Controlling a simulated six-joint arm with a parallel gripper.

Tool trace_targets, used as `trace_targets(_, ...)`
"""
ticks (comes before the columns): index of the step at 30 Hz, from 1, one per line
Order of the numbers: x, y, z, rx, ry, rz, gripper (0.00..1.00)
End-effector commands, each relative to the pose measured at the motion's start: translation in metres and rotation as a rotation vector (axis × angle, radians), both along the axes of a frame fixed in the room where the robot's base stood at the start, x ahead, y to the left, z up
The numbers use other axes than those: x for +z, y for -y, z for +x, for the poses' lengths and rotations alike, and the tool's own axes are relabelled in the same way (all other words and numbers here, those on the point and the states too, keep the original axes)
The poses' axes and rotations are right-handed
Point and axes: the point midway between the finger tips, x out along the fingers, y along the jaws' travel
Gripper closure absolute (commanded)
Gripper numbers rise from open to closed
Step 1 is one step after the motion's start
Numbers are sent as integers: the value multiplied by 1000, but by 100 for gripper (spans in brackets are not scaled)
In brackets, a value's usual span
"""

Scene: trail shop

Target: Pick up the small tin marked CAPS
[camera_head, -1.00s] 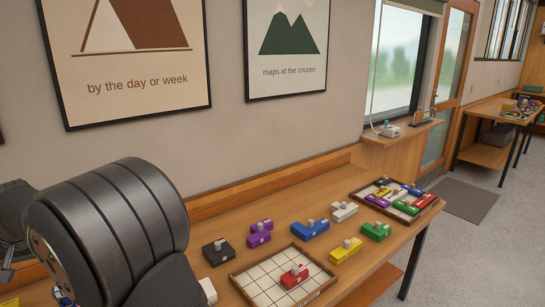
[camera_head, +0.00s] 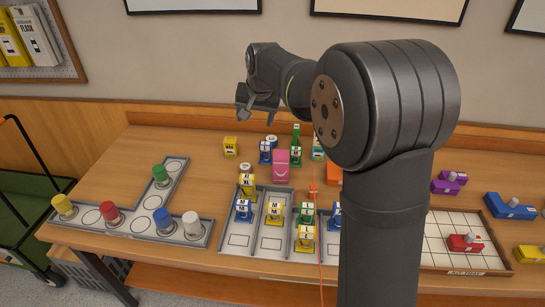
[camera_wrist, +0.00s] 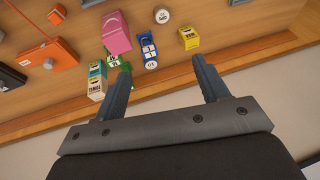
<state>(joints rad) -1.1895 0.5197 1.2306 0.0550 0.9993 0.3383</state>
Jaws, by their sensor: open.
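A small round white tin (camera_head: 246,167) stands on the counter, left of a pink pouch-like item (camera_head: 281,166) and behind the yellow XL figure. It also shows in the wrist view (camera_wrist: 161,16), near the top edge, with dark lettering on its top too small to read; it is the likeliest CAPS tin. My gripper (camera_head: 243,113) is open and empty, raised above the back of the counter, behind and above the tin. In the wrist view my two fingers (camera_wrist: 161,66) are apart with nothing between them.
A grey compartment tray (camera_head: 270,262) with figures lies in front. An L-shaped tray (camera_head: 180,232) with coloured pegs is at left. My arm hides part of the counter.

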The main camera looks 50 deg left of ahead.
Motion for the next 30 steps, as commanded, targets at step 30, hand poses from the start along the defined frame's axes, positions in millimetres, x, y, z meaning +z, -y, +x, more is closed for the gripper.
trace_targets(30, -120, -137, 39, 618, 24, -398, 33)
